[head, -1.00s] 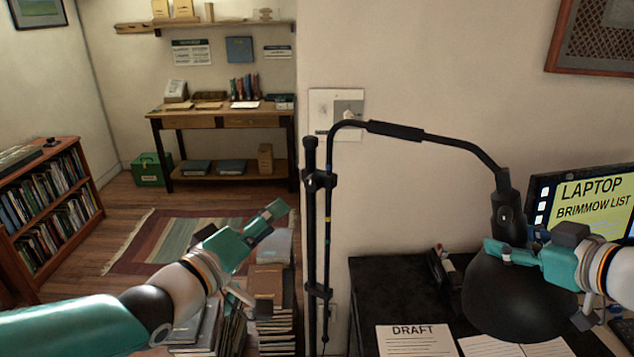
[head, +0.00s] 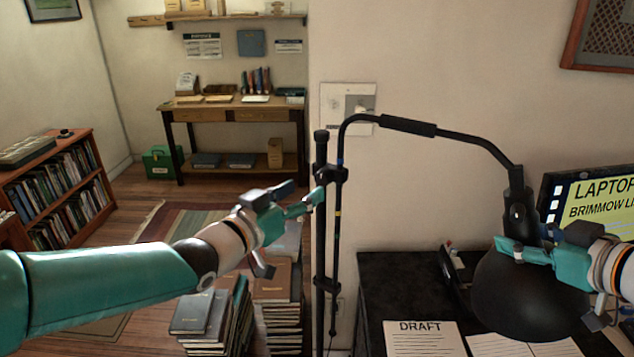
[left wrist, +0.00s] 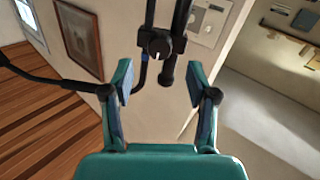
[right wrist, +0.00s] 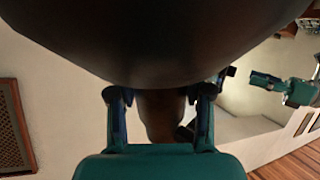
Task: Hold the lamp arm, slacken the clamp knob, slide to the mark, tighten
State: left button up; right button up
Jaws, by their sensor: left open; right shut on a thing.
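The black lamp has a dome shade (head: 525,295) and a bent arm (head: 408,126) running left to an upright pole (head: 321,235). A clamp (head: 330,175) joins the arm's thin rod to the pole. A small yellowish band (head: 338,213) shows on the rod below it. My left gripper (head: 302,195) is open beside the clamp. In the left wrist view, the clamp knob (left wrist: 159,46) lies beyond the open fingertips (left wrist: 160,84), apart from them. My right gripper (head: 535,252) is shut on the lamp at the top of the shade. The shade (right wrist: 165,40) hides much of the right wrist view.
Book stacks (head: 276,310) stand below my left arm. A wall plate (head: 335,105) is behind the pole. Rug and floor lie open at the back left.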

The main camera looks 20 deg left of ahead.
aim_at(320, 179)
pick_arm(q)
jog(key=x, duration=0.5)
pick_arm(e)
jog(key=shift+r, duration=0.2)
pick_arm(q)
grip_shut()
